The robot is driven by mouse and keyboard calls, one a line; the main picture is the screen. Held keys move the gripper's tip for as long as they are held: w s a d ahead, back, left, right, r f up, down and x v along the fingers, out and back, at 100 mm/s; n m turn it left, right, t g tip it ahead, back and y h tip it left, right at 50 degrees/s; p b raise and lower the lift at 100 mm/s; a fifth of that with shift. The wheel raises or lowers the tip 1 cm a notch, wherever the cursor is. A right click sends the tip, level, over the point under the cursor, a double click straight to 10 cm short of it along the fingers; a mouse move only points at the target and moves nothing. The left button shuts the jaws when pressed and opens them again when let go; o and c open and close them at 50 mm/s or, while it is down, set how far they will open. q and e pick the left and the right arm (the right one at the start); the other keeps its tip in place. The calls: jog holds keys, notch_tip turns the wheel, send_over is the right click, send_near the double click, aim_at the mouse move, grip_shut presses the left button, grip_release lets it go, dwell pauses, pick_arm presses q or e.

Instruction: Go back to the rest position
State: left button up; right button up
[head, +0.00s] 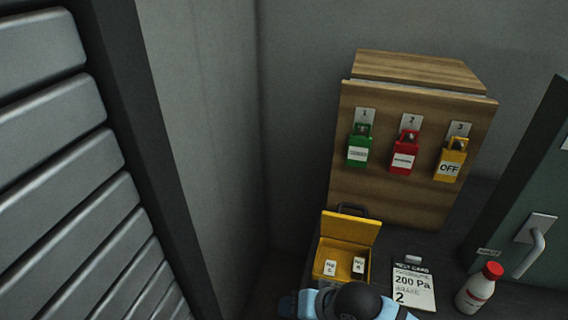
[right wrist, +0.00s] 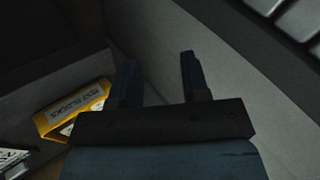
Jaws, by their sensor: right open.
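My right gripper (right wrist: 158,64) is open and empty in the right wrist view, its two dark fingers apart with the grey wall behind them. In the head view my right arm comes in at the bottom edge, in front of the yellow box (head: 352,229), and only a dark part of the gripper (head: 288,305) shows at its left. The box also shows in the right wrist view (right wrist: 75,110), left of the fingers and apart from them. My left gripper is not in view.
A wooden cabinet (head: 385,203) carries green (head: 359,148), red (head: 403,155) and yellow (head: 450,163) lock tags. The open yellow box holds small white-labelled blocks. A test card (head: 413,287), a red-capped bottle (head: 478,288) and a green door (head: 515,195) stand right. A slatted shutter (head: 60,150) fills the left.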

jog(key=s+d+f+n+t+h+p, duration=0.1)
jog(key=s+d+f+t+h, duration=0.1)
jog(key=s+d+f, duration=0.3)
jog(key=s+d+f+n+t+h+p, duration=0.1)
jog(key=s+d+f+t, duration=0.4)
jog(key=d, duration=0.7)
jog(key=shift+n+h+p, duration=0.3)
jog(key=shift+h+p, duration=0.25)
jog(key=shift+h, duration=0.15)
